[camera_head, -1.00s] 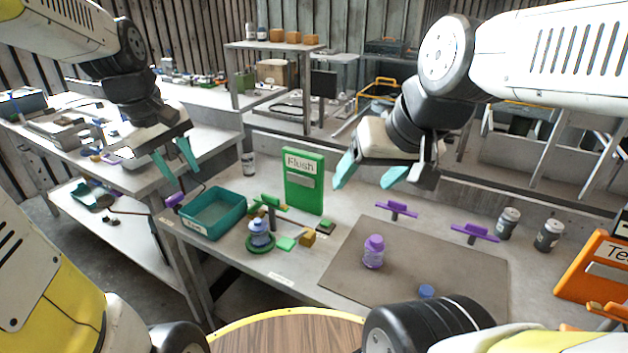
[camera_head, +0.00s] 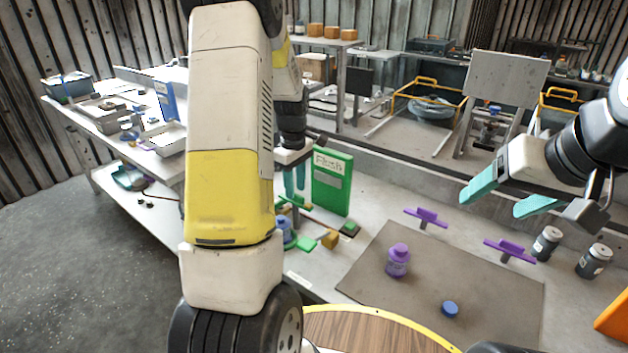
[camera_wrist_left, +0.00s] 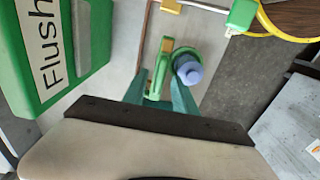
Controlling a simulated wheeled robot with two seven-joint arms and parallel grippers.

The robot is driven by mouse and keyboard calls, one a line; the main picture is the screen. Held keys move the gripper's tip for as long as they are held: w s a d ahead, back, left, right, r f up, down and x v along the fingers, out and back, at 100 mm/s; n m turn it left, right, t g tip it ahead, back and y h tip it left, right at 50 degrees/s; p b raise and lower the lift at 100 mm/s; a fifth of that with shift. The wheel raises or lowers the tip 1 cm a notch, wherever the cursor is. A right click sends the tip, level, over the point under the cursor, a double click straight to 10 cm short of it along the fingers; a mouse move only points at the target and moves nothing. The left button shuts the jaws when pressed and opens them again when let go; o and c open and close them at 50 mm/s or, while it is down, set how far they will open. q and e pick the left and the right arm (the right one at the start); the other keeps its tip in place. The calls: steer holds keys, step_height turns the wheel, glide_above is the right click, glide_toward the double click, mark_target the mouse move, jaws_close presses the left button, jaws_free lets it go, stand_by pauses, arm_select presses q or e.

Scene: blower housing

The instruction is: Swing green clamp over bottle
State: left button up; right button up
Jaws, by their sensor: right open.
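The green clamp (camera_wrist_left: 162,62) stands beside the bottle (camera_wrist_left: 189,71) in the left wrist view. The bottle has a blue cap and sits in a round green holder (camera_wrist_left: 183,54). In the head view the bottle (camera_head: 283,232) and the clamp (camera_head: 297,203) are partly hidden by my left arm. My left gripper (camera_wrist_left: 160,80) is open, with its teal fingers on either side of the clamp and the bottle outside them; whether they touch the clamp is unclear. My right gripper (camera_head: 498,200) is open and empty above the back right of the table.
A green "Flush" board (camera_head: 332,181) stands close behind the left gripper. A purple bottle (camera_head: 398,262) and a blue cap (camera_head: 450,308) are on the grey mat (camera_head: 480,285). Two purple clamps (camera_head: 426,217) (camera_head: 510,250) stand at the mat's back edge. Dark jars (camera_head: 547,243) stand at right.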

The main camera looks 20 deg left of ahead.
arm_select(q)
steer(key=shift+f, duration=0.9)
jaws_close()
